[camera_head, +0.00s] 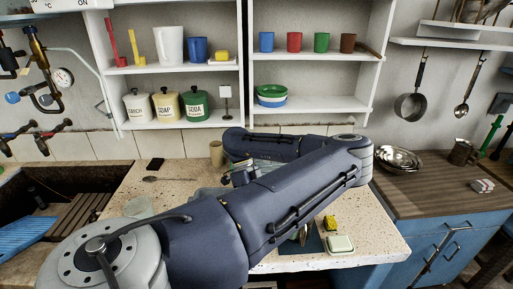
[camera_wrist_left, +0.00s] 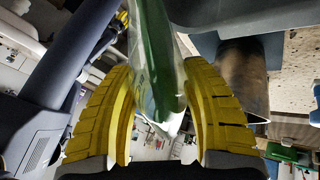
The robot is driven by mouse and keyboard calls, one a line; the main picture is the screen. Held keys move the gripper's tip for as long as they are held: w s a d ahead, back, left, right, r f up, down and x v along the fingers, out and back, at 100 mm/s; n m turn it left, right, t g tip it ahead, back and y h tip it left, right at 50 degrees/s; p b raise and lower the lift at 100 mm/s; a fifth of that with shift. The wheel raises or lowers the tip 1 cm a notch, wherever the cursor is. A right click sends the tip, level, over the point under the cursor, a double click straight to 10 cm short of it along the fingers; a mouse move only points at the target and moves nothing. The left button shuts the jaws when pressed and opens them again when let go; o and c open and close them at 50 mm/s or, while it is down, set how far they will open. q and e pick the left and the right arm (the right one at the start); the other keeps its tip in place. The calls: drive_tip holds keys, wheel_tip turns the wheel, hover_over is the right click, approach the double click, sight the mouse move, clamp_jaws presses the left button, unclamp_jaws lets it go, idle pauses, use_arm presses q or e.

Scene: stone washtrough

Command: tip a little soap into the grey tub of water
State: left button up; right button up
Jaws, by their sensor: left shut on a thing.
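My left arm crosses the head view, and its gripper (camera_head: 240,175) is over the stone counter, largely hidden behind my own arm. In the left wrist view the yellow fingers (camera_wrist_left: 160,120) are shut on a clear, shiny thing with green in it (camera_wrist_left: 155,60), probably a soap container. It cannot be told whether anything is coming out of it. A grey-blue edge (camera_head: 203,192), perhaps the grey tub, shows beside my arm; the rest and any water are hidden. My right gripper is not clearly seen.
A brown cup (camera_head: 216,153) stands behind my gripper. A clear vessel (camera_head: 138,207) and a spoon (camera_head: 155,179) are on the left counter. A yellow block (camera_head: 330,222) and a pale soap dish (camera_head: 340,244) are at the right. Shelves with labelled canisters (camera_head: 165,104) stand behind.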

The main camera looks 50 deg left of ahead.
idle(0.4)
use_arm(q)
drive_tip(key=shift+s+n+t, duration=0.2)
drive_tip(key=shift+n+t, duration=0.2)
drive_tip(key=shift+n, duration=0.3)
drive_tip(key=s+r+n+t, duration=0.1)
drive_tip(key=s+a+r+n+t, duration=0.1)
drive_tip(key=n, duration=0.1)
drive_tip(key=shift+s+a+r, duration=0.1)
drive_tip(key=shift+s, duration=0.2)
drive_tip(key=s+a+r+n+t+y, duration=0.1)
drive_tip(key=s+r+n+t+y, duration=0.1)
drive_tip(key=r+n, duration=0.3)
drive_tip(key=s+a+r+n+t+y, duration=0.1)
drive_tip(key=s+r+n, duration=0.3)
drive_tip(key=r, duration=1)
drive_tip(key=s+a+r+n+t+y, duration=0.1)
drive_tip(key=s+r+n+t+y, duration=0.2)
drive_tip(key=r+n, duration=0.3)
wheel_tip(320, 180, up, 4)
drive_tip(key=shift+s+a+r+n+y, duration=0.1)
drive_tip(key=shift+s+a+n+y, duration=0.2)
drive_tip(key=shift+s+a+y, duration=0.15)
drive_tip(key=shift+d, duration=0.1)
